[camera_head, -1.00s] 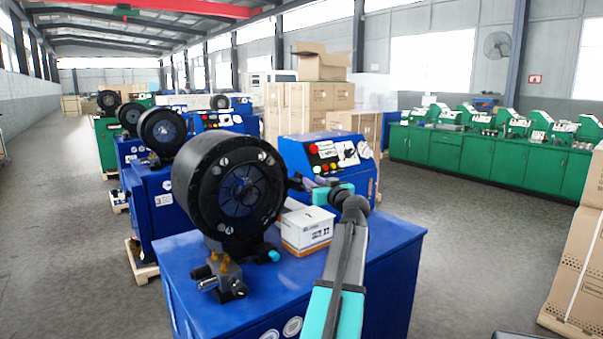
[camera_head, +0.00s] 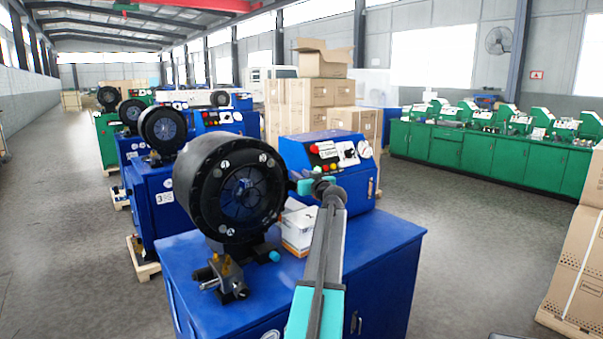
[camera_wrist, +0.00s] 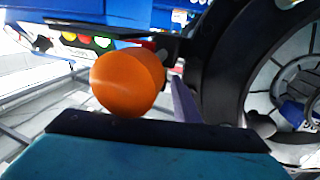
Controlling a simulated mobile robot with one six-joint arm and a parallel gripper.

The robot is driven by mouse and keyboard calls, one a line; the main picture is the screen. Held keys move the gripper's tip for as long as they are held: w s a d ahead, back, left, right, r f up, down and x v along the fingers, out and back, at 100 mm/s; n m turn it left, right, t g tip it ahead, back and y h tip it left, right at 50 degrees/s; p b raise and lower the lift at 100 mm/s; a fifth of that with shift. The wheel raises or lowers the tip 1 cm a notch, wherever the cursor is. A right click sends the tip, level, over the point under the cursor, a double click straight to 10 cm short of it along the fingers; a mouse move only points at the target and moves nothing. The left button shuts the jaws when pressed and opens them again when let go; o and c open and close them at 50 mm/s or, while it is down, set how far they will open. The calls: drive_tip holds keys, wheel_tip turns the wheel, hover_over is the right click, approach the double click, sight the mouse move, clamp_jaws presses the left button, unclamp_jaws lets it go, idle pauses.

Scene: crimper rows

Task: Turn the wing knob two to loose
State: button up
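The black crimper head (camera_head: 185,190) faces forward on a blue bench (camera_head: 385,245); small pale fittings or marks sit on its round face. I cannot tell which part is wing knob two. My gripper (camera_head: 292,184) is at the right edge of the crimper head, small and partly hidden by my arm. In the wrist view, a rounded orange thing (camera_wrist: 128,82) is just beyond the dark bar of my gripper; I cannot tell what it is or whether it is held. The crimper's dark ring (camera_wrist: 235,65) fills the right side there. Finger opening is unclear.
A blue control box (camera_head: 300,152) with buttons and gauges stands behind my arm. A white box (camera_head: 299,228) lies on the bench beside the crimper. Brass and black valve fittings (camera_head: 222,275) stick out at the front. More crimpers line the left; the aisle is open.

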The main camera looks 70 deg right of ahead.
drive_tip(key=shift+w+d, duration=0.35)
clamp_jaws()
drive_tip(key=shift+d+f+y+b, duration=0.15)
drive_tip(key=shift+y+b, duration=0.15)
drive_tip(key=shift+b, duration=0.85)
drive_tip(key=n+t+y+b, duration=0.2)
drive_tip(key=b, duration=0.3)
drive_tip(key=shift+b, duration=0.35)
drive_tip(key=shift+r+n+y+b, duration=0.2)
drive_tip(key=shift+n+y+b, duration=0.1)
drive_tip(key=shift+b, duration=0.1)
